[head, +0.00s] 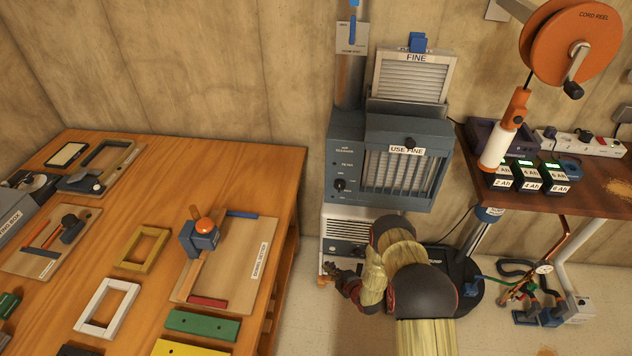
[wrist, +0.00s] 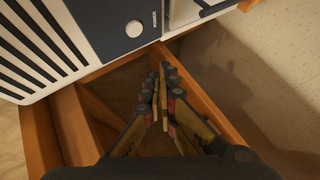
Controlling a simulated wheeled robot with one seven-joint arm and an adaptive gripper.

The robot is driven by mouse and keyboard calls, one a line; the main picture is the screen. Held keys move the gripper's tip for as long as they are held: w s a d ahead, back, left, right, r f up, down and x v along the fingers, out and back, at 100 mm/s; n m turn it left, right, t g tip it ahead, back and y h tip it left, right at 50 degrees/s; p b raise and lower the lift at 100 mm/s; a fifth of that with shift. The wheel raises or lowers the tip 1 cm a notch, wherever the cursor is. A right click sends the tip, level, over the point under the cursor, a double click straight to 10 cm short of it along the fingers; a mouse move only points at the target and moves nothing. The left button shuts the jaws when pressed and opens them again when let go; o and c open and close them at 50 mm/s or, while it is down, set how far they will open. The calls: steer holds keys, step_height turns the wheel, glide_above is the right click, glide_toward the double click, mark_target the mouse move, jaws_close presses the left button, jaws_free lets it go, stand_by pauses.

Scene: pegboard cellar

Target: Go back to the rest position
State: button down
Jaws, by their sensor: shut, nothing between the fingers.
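My gripper (head: 328,274) is low in the head view, beside the lower white cabinet under the blue-grey filter unit (head: 345,150). In the wrist view my gripper (wrist: 162,72) has its fingers together, with nothing between them. The fingers point towards a wooden frame (wrist: 200,95) below the cabinet's white slatted front (wrist: 45,50). The arm reaches down from the lower middle of the head view. I cannot tell whether the fingertips touch the wood.
A wooden workbench (head: 270,165) with frames and a corner-setting board stands at left. At right is a shelf (head: 600,200) with several batteries. An orange cord reel (head: 560,50) hangs above it. Cables and clamps lie low at right. Pale floor (wrist: 285,50) is open beside the cabinet.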

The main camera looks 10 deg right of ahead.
steer(key=s+d+f+m+g+h, duration=0.35)
steer(key=s+f+m+g, duration=0.25)
steer(key=s+f, duration=0.5)
steer(key=s+d+r+m+g, duration=0.2)
steer(key=s+d+r+m, duration=0.1)
steer(key=s+r, duration=0.1)
steer(key=s+d+r+m+g+h+p, duration=0.1)
steer(key=s+r+m+g, duration=0.25)
steer(key=r, duration=1.45)
steer(key=s+d+r+m+g+h+p, duration=0.15)
steer(key=s+r+m, duration=0.25)
steer(key=r, duration=1.5)
steer(key=s+a+r+t+p, duration=0.1)
steer(key=s+r, duration=0.4)
steer(key=r, duration=0.8)
steer(key=s+a+r+m+t+p, duration=0.1)
steer(key=s+a+r+t, duration=0.2)
steer(key=r, duration=1)
steer(key=s+a+r+m+t+y, duration=0.1)
steer(key=s+a+r+t, duration=0.1)
steer(key=s+r, duration=0.5)
step_height(320, 180, up, 7)
steer(key=shift+s+a+f+t+p, duration=0.2)
steer(key=shift+s+a+t+p, duration=0.15)
steer(key=shift+a, duration=0.55)
